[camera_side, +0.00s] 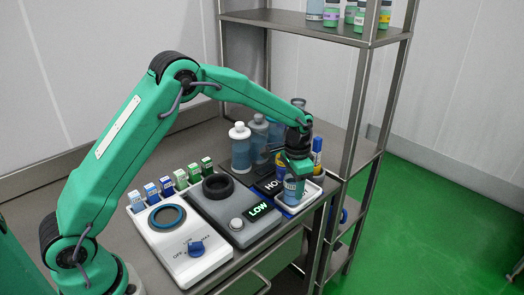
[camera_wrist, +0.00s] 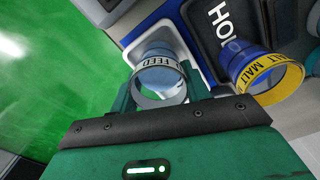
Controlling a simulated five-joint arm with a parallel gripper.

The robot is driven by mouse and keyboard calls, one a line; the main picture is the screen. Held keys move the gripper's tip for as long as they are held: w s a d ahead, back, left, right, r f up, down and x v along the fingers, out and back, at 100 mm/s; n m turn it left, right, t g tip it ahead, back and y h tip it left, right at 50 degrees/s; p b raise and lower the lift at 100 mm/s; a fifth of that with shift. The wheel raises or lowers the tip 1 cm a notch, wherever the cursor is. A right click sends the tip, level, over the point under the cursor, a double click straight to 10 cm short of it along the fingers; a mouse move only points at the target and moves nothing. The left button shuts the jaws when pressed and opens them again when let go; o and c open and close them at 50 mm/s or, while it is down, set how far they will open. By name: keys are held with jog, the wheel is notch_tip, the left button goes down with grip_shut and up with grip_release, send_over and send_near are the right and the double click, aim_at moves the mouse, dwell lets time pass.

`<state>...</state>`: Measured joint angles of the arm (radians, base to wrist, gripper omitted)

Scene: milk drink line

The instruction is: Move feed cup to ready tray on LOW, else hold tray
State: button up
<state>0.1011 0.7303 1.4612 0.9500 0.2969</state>
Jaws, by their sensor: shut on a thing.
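The feed cup (camera_side: 292,190), a clear bluish cup with a white FEED band, is between the jaws of my gripper (camera_side: 297,172). In the wrist view the feed cup (camera_wrist: 160,78) sits at the fingertips of my gripper (camera_wrist: 158,100), which is shut on it. The cup is at a white-rimmed tray (camera_side: 315,190) at the right end of the bench; whether it touches the floor of the tray I cannot tell. The hold tray (camera_side: 269,186), dark with white HO lettering visible, lies just left of it. A grey unit's display (camera_side: 258,209) reads LOW in green.
A blue cup with a yellow MALT band (camera_wrist: 268,75) stands close beside the feed cup. Grey-blue bottles (camera_side: 240,147) stand behind the trays. A white unit with a blue knob (camera_side: 195,248) and several small cartons (camera_side: 168,186) are left. A metal shelf post (camera_side: 362,90) rises right.

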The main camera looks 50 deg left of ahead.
jog(key=shift+f, duration=0.15)
jog(key=o, duration=1.2)
notch_tip(320, 180, up, 12)
jog(key=shift+r, duration=0.2)
jog(key=shift+r, duration=0.1)
dwell(0.3)
